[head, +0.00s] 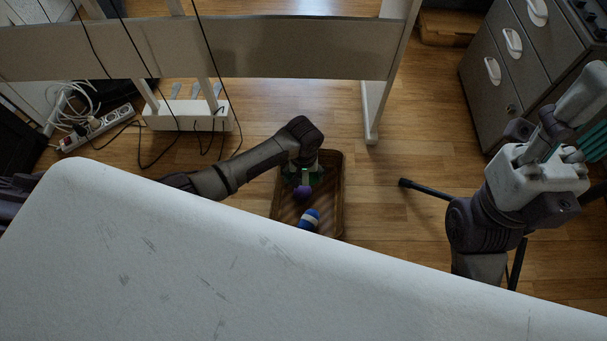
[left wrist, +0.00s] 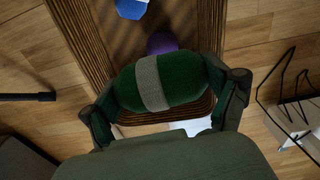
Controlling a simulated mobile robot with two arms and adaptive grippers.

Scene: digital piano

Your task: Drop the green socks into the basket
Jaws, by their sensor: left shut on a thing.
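The green socks (left wrist: 167,82) are a rolled green bundle with a grey band across the middle. In the left wrist view they lie between the two fingers of my left gripper (left wrist: 166,92), which is shut on them. In the head view my left gripper (head: 304,176) is over the far part of the brown slatted basket (head: 338,190), and only bits of the green socks (head: 318,179) show around it. The basket also shows in the left wrist view (left wrist: 84,38). My right gripper (head: 572,110) is raised at the right, away from the basket; its finger opening is unclear.
A purple bundle (head: 303,193) and a blue-and-white bundle (head: 309,219) lie in the basket. A large white surface (head: 200,260) fills the foreground. A white stand (head: 300,48), power strip (head: 98,127) and cables are behind; a grey drawer cabinet (head: 520,60) is at right.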

